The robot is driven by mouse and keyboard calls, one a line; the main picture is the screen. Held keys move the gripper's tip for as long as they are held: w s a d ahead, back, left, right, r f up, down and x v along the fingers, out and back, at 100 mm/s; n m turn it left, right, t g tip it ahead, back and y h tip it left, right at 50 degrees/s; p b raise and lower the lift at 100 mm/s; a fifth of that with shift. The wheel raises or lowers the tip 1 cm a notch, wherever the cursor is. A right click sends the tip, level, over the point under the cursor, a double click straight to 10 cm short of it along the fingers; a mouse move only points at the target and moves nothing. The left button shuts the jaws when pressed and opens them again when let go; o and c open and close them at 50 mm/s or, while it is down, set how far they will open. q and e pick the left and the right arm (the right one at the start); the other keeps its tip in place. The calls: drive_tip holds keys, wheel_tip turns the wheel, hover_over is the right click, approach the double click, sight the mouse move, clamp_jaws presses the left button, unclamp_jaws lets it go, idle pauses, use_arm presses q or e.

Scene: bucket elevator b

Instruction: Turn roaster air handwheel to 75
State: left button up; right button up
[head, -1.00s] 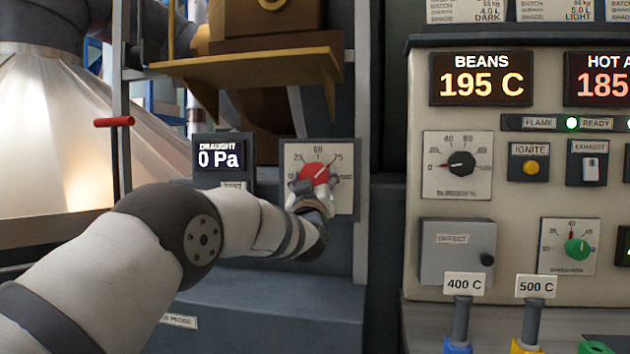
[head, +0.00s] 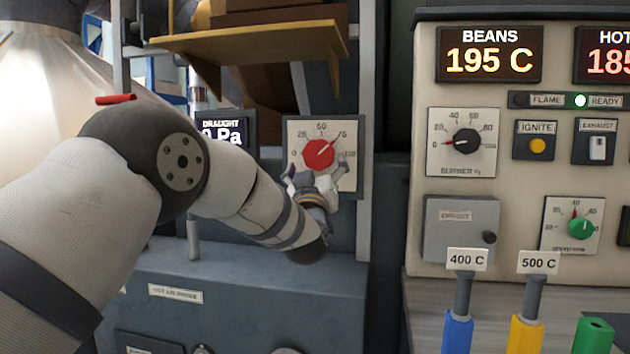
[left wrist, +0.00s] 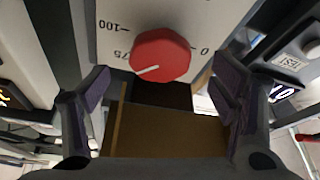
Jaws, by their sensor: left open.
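The red handwheel (head: 319,154) sits on a white dial plate (head: 347,131) marked 25, 50, 75 and 100. Its pointer line aims up and right, at about the 75 mark. The red knob also shows in the left wrist view (left wrist: 160,55), its white line aimed toward the 75 label. My left gripper (head: 313,178) is just below the knob in the head view. In the wrist view its two fingers (left wrist: 165,95) are spread wide, with the knob beyond them and clear of both. The right gripper is not in view.
A draught display (head: 222,130) stands left of the dial, partly behind my left arm. A yellow shelf (head: 255,43) juts out above. The control panel with the burner dial (head: 467,142) and the 400 C and 500 C handles (head: 463,290) is at the right.

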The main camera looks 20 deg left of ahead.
use_arm(q)
drive_tip(key=v, duration=0.6)
drive_tip(key=shift+s, duration=0.2)
drive_tip(key=shift+f, duration=0.1)
